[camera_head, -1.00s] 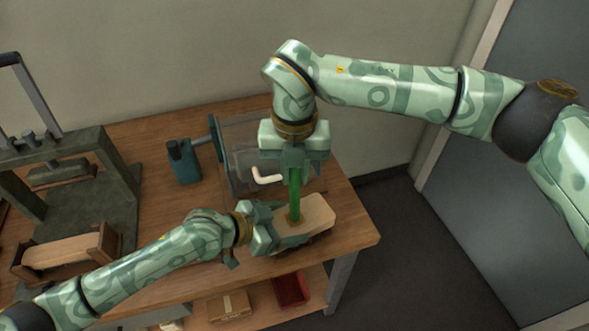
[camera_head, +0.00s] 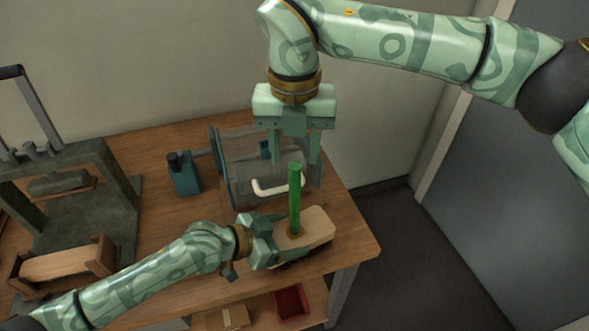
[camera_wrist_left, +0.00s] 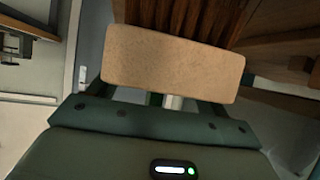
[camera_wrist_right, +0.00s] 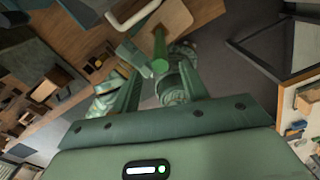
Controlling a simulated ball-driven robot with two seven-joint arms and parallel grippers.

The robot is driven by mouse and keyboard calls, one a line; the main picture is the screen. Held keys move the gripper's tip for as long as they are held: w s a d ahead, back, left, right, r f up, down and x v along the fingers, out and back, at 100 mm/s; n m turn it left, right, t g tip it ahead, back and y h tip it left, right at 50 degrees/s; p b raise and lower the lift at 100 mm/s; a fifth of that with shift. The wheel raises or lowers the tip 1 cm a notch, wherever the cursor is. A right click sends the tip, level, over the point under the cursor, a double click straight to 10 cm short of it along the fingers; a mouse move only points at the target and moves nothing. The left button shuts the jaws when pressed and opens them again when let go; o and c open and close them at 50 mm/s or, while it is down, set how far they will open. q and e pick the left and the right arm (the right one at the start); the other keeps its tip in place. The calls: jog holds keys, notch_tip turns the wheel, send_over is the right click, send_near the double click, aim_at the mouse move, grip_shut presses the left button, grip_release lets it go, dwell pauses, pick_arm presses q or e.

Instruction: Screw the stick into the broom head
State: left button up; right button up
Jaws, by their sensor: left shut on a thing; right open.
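The green stick (camera_head: 295,195) stands upright with its lower end at a bronze collar on the pale wooden broom head (camera_head: 318,226). How deep it sits in the collar I cannot tell. My left gripper (camera_head: 270,240) is shut on the left end of the broom head, holding it near the table's front right corner. The broom head's flat face (camera_wrist_left: 173,65) fills the middle of the left wrist view. My right gripper (camera_head: 296,158) is open and empty, just above and behind the stick top. In the right wrist view the stick (camera_wrist_right: 160,62) shows between the open fingers.
A clear-walled machine with a white crank handle (camera_head: 277,188) stands close behind the stick. A teal block (camera_head: 184,176) is left of it. A dark press (camera_head: 90,215) and a wooden tray (camera_head: 62,266) are at far left. A red bin (camera_head: 291,305) sits on the lower shelf.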

pick_arm(q)
jog(key=shift+f, duration=0.15)
pick_arm(e)
jog(key=shift+r, duration=1.6)
pick_arm(q)
jog(key=o, duration=1.9)
jog(key=shift+a, duration=0.1)
jog(key=shift+s+a+r, duration=0.15)
jog(key=shift+a+r, duration=0.1)
jog(key=shift+r, duration=0.1)
pick_arm(e)
jog(key=shift+r, duration=0.2)
pick_arm(q)
jog(key=p+v, duration=0.2)
jog(key=v, duration=1.3)
jog(key=shift+a, duration=0.2)
pick_arm(e)
jog(key=shift+s+r, duration=0.2)
jog(key=shift+r, duration=1)
pick_arm(q)
jog(key=shift+f, duration=0.1)
jog(key=shift+s, duration=0.1)
